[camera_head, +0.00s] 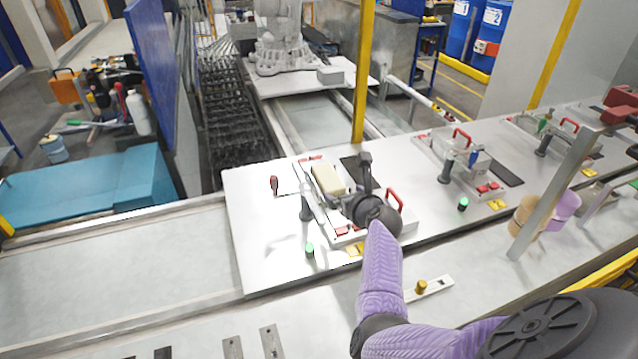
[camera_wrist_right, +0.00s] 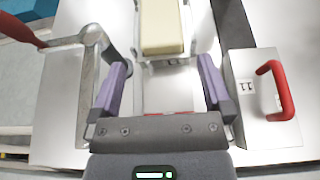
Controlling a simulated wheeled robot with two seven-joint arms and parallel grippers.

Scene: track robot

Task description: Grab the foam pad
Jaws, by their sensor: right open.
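The foam pad is a cream-yellow block (camera_head: 328,179) lying in a metal fixture on the white worktable. It also shows at the top middle of the right wrist view (camera_wrist_right: 162,28). My right gripper (camera_wrist_right: 163,68) is open, with its purple fingers spread wide. Its fingertips are short of the pad's near end, with the pad lined up between them and nothing held. In the head view my right arm reaches in from the lower right, with the gripper just right of the pad. My left gripper is not in view.
A red-handled grey block (camera_wrist_right: 272,92) stands right of the gripper; a metal clamp lever (camera_wrist_right: 90,45) stands left. A yellow post (camera_head: 363,75) rises behind. The table's left part is clear.

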